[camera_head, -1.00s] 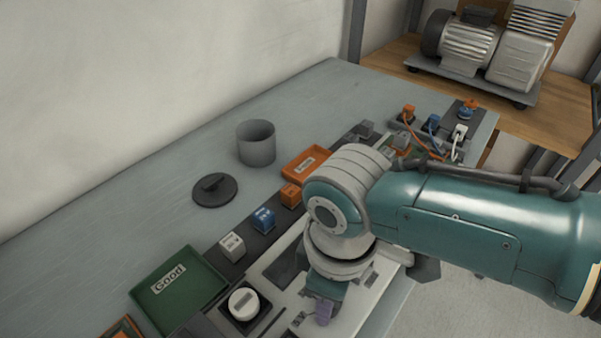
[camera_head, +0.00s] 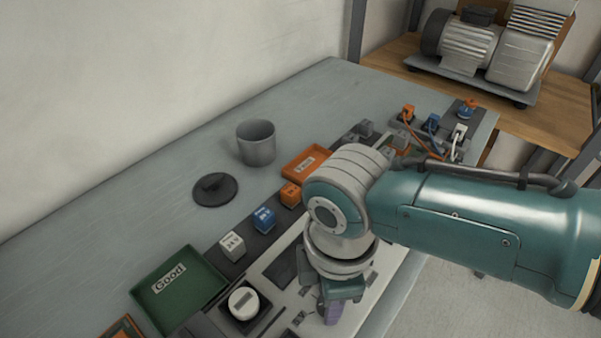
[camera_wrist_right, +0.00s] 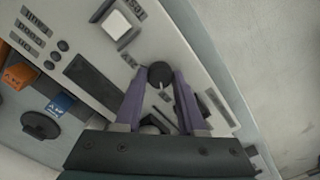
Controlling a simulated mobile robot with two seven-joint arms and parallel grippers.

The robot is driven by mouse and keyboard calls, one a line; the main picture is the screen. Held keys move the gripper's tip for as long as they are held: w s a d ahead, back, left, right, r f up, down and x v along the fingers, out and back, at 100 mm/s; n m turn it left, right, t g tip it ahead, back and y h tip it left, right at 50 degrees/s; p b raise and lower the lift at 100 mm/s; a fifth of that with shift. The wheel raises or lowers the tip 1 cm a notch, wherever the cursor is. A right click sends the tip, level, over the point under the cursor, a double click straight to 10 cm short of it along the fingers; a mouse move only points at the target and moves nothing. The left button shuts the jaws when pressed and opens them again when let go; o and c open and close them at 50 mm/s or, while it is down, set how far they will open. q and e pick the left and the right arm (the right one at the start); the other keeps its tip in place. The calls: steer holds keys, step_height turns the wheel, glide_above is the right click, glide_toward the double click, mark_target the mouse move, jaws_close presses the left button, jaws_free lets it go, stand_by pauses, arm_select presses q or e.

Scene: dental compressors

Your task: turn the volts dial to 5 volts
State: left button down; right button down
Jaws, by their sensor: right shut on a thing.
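In the right wrist view a small round black dial (camera_wrist_right: 160,73) with a pale pointer mark sits on the light grey panel (camera_wrist_right: 200,62). My right gripper (camera_wrist_right: 160,78) has its two purple fingertips on either side of the dial, shut on it. I cannot read any volt markings around it. In the head view my right gripper (camera_head: 332,312) points down at the panel's near side, and the dial is hidden there. My left gripper is not in view.
The panel has a dark screen (camera_wrist_right: 94,80) and a white square button (camera_wrist_right: 118,24). Orange (camera_head: 290,194), blue (camera_head: 263,219) and white (camera_head: 232,245) blocks stand along its back edge.

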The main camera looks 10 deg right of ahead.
steer(key=c, duration=0.5)
jaws_free()
step_height(320, 180, up, 10)
steer(key=p, duration=0.3)
stand_by(0.3)
